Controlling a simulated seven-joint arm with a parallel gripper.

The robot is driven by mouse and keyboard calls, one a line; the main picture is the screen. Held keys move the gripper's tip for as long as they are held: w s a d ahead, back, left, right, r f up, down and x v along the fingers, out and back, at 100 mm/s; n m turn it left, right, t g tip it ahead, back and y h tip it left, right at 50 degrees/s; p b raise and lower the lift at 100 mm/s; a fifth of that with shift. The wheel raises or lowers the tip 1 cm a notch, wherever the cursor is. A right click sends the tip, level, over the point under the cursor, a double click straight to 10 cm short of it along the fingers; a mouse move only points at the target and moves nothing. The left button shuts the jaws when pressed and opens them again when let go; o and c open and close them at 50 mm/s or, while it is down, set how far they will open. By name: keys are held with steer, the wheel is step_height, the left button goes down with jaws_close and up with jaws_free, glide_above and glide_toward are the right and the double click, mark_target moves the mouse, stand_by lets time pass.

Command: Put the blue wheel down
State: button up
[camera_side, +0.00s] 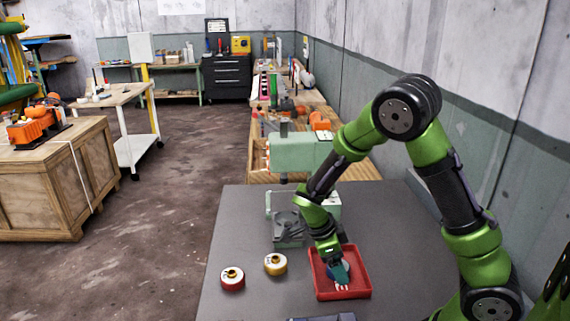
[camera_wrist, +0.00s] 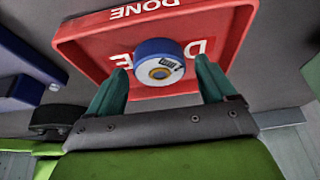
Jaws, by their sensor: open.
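The blue wheel (camera_wrist: 160,66) has a blue rim, a pale face with a small dark label, and a tan hub. In the wrist view it is at the red tray (camera_wrist: 88,50) marked DONE, covering part of the lettering; I cannot tell whether it touches the tray floor. My gripper (camera_wrist: 162,72) is open, with one teal finger on each side of the wheel and a gap showing beside it. In the side view my gripper (camera_side: 340,274) points down into the red tray (camera_side: 364,284), and the wheel is mostly hidden by the fingers.
A red wheel (camera_side: 232,279) and a yellow wheel (camera_side: 275,264) lie on the grey table (camera_side: 245,215) left of the tray. A pale green machine (camera_side: 295,155) with a grey fixture (camera_side: 288,228) stands behind.

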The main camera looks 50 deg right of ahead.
steer(key=v, duration=1.2)
steer(key=s+a+r+n+t+y, duration=0.2)
steer(key=s+r+n+t, duration=0.3)
steer(key=n, duration=0.6)
steer(key=s+a+r+n+t+y, duration=0.3)
steer(key=r+n, duration=0.4)
steer(key=n, duration=0.5)
steer(key=shift+s+a+t, duration=0.65)
steer(key=shift+s+t, duration=0.45)
steer(key=shift+t, duration=0.1)
